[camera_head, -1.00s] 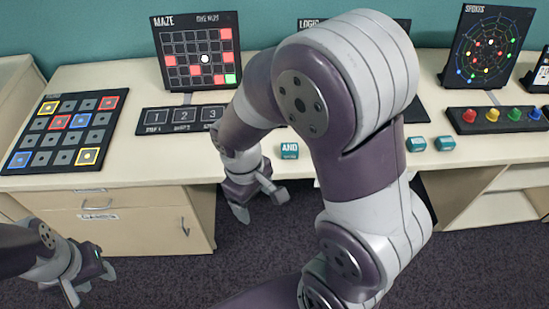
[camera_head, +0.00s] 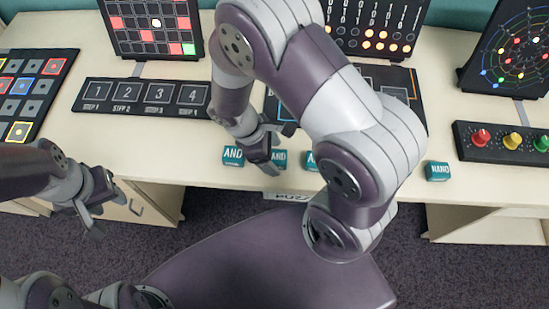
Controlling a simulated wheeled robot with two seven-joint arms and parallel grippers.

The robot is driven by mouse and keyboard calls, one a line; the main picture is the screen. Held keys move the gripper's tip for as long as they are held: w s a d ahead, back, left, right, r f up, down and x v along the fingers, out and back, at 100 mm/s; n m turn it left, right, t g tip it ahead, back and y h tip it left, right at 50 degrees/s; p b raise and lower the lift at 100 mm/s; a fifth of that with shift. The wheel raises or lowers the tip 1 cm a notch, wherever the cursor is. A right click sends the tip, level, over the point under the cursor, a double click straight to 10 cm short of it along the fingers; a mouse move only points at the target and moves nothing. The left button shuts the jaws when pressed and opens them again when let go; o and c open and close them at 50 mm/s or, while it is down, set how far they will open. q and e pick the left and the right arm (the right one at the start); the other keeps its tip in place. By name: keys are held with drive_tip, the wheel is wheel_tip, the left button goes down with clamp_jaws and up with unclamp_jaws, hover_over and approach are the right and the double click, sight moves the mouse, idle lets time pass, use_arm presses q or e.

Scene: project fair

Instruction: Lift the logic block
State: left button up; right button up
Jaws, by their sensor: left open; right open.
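Several teal logic blocks stand in a row along the table's front edge. The leftmost block (camera_head: 233,155) reads "AND". A second block (camera_head: 279,158), also ending in "ND", is partly hidden by my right gripper. A "NAND" block (camera_head: 437,171) stands apart at the right. My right gripper (camera_head: 277,150) is open and over or just in front of the second block; I cannot tell whether it touches. My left gripper (camera_head: 110,213) is open and empty, in front of the table at the left.
A dark board (camera_head: 400,84) lies behind the blocks, partly covered by my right arm, below an upright lit panel (camera_head: 376,22). A numbered step board (camera_head: 141,96) and maze panel (camera_head: 152,28) are left. A knob board (camera_head: 505,142) is right. Clear tabletop lies left of the blocks.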

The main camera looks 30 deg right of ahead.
drive_tip(key=shift+d+f, duration=0.2)
drive_tip(key=shift+f, duration=0.15)
drive_tip(key=shift+d, duration=0.2)
drive_tip(key=shift+a, duration=0.15)
drive_tip(key=c, duration=1.2)
use_arm(q)
drive_tip(key=shift+w+d, duration=0.1)
drive_tip(key=shift+d, duration=0.2)
use_arm(e)
drive_tip(key=shift+o, duration=0.2)
use_arm(q)
drive_tip(key=shift+r, duration=0.1)
use_arm(e)
drive_tip(key=shift+r, duration=0.15)
